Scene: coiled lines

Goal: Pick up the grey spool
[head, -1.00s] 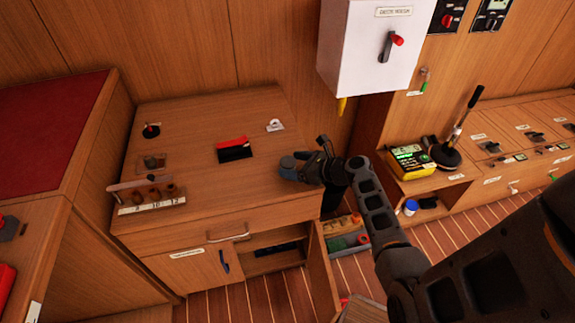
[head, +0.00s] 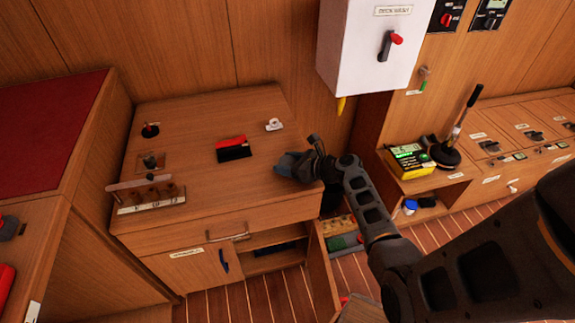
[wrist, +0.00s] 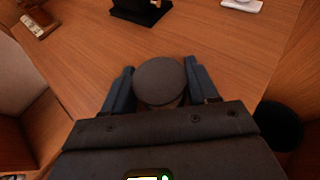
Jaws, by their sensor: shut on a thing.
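The grey spool (wrist: 160,80) shows in the wrist view as a round, dark grey disc between the two blue fingers of my gripper (wrist: 159,70). The fingers are shut on its sides. In the head view my gripper (head: 284,166) is over the right part of the wooden cabinet top (head: 190,200). The spool cannot be told apart from the fingers there. Its lower part is hidden, and I cannot tell whether it touches the top.
A red and black item (head: 233,148) and a small white fitting (head: 274,125) are on the top behind and left of my gripper. A rack with pegs (head: 150,199) is at the left front. An open drawer (head: 322,268) is below right.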

